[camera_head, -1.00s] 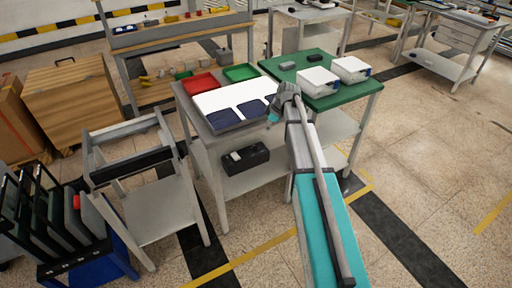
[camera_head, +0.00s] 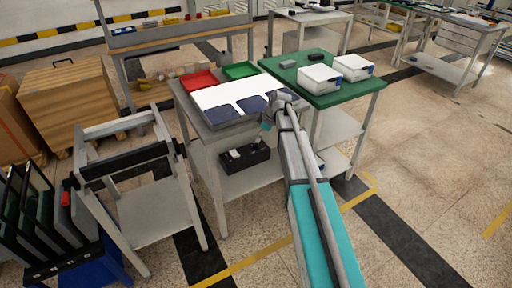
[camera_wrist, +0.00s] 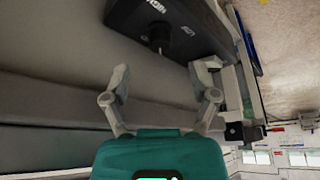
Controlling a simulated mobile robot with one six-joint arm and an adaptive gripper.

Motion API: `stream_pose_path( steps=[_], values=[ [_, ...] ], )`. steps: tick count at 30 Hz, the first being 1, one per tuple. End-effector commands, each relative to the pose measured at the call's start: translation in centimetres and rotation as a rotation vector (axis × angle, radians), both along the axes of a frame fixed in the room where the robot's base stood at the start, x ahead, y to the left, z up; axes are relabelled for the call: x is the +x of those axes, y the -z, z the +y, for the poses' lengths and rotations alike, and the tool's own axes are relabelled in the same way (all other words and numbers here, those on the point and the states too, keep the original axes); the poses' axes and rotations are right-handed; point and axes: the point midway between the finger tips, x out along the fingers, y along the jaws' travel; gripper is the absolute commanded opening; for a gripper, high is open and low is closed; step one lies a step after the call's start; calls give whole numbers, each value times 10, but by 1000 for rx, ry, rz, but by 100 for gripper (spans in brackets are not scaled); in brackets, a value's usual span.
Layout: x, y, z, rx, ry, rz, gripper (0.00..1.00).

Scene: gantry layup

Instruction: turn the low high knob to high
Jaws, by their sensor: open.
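In the wrist view a dark box (camera_wrist: 195,22) fills the top, with a small dark knob (camera_wrist: 158,38) on its face. White lettering that reads like "HIGH" is partly visible beside the knob. My gripper (camera_wrist: 164,72) is open and empty, its two fingers apart. The knob lies beyond the fingertips, roughly between them and apart from both. In the head view a black box (camera_head: 232,165), apparently the same one, sits on the lower shelf of the grey table. My gripper (camera_head: 259,139) hangs in front of the table, just above that box. The knob's setting cannot be read.
The grey tabletop (camera_head: 188,107) above the box carries a white panel with dark blue pads, a red tray (camera_head: 199,79) and a green tray (camera_head: 240,70). A green-topped table (camera_head: 322,97) adjoins on the right. A grey cart (camera_head: 150,205) stands at left.

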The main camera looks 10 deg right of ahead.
Motion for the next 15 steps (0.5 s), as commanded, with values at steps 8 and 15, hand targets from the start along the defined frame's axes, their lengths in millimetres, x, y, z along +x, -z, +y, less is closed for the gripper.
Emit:
stream_pose_path(
  steps=[8,15],
  values=[
    [4,25,8,0,0,0,76],
    [7,40,14,0,0,0,76]
  ],
)
